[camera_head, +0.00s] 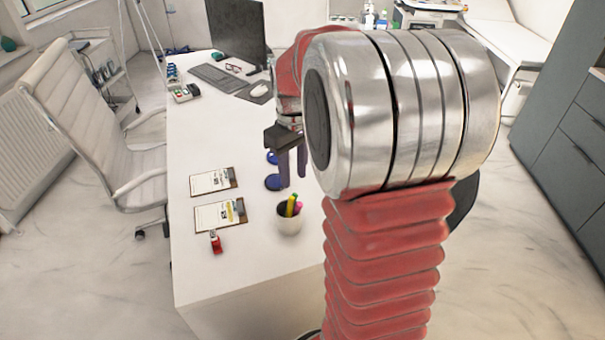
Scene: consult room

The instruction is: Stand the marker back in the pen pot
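The white pen pot (289,224) stands upright on the desk near its front edge, left of my arm. A yellow marker (291,206) and a pink-tipped pen (298,207) stick up from it, with a bit of green beside them. My gripper (293,170) points down over the desk, behind the pot in the picture. Its two bluish fingers look apart, with pale desk showing between them, and I see nothing held. I cannot pick out a loose marker; my arm hides much of the desk's right side.
Two clipboards (220,215) and a small red object (216,242) lie at the left. A monitor (237,30) and keyboard (217,77) are at the back. Desk between clipboards and pot is clear.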

